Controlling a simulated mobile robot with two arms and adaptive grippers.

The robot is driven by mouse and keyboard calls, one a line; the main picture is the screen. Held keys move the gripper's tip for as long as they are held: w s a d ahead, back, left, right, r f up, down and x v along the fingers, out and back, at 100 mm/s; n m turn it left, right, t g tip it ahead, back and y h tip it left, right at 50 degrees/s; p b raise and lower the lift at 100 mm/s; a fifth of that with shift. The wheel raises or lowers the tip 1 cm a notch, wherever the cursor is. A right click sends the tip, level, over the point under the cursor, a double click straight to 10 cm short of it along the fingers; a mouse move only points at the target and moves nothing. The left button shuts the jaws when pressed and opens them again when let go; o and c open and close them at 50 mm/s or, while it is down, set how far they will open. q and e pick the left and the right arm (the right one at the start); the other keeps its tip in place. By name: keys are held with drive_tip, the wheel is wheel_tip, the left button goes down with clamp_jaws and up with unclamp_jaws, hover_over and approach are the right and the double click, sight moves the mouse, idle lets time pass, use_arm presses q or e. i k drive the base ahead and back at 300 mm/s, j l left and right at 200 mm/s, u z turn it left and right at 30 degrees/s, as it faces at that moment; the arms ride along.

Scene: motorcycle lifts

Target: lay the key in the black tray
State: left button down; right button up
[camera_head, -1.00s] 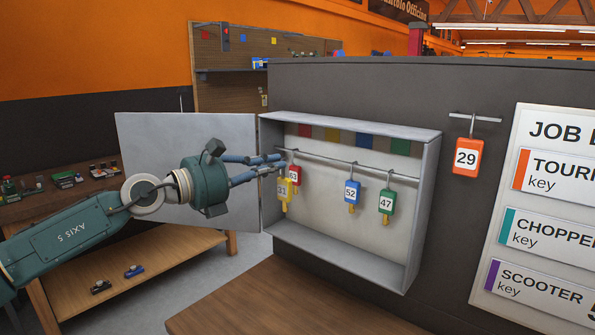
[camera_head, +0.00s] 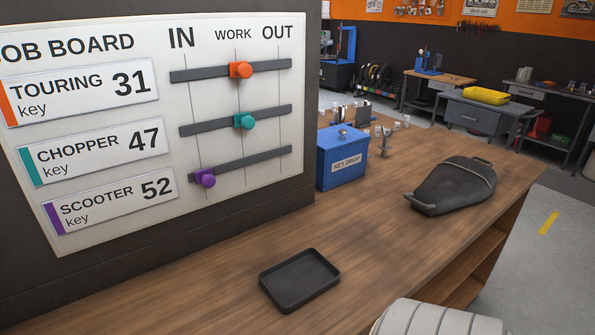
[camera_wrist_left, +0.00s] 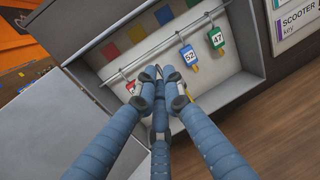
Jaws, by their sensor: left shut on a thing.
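The black tray (camera_head: 300,279) lies empty on the wooden bench in the head view. My left gripper (camera_wrist_left: 160,82) shows in the left wrist view, its blue fingers closed together below the rail of the key cabinet (camera_wrist_left: 222,88). The yellow key 31, seen at the fingertips a second ago, is hidden behind the fingers now. A red-tagged key (camera_wrist_left: 130,87) hangs just left of the fingertips. The blue key 52 (camera_wrist_left: 188,55) and green key 47 (camera_wrist_left: 216,38) hang to the right.
The job board (camera_head: 100,130) stands behind the bench (camera_head: 375,240), with touring 31, chopper 47 and scooter 52 on it. A blue key drop box (camera_head: 342,160) and a dark seat-like part (camera_head: 452,185) stand beyond the tray. The bench around the tray is clear.

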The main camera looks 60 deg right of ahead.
sight(300, 280)
drive_tip(key=k+l, duration=0.15)
drive_tip(key=l, duration=0.25)
drive_tip(key=k+l, duration=0.15)
drive_tip(key=l, duration=0.25)
drive_tip(key=k+l, duration=0.15)
drive_tip(key=l, duration=0.25)
drive_tip(key=k+l, duration=0.15)
drive_tip(key=l, duration=0.3)
drive_tip(key=k+l, duration=0.1)
drive_tip(key=l, duration=0.3)
drive_tip(key=k+l, duration=0.15)
drive_tip(key=l, duration=0.25)
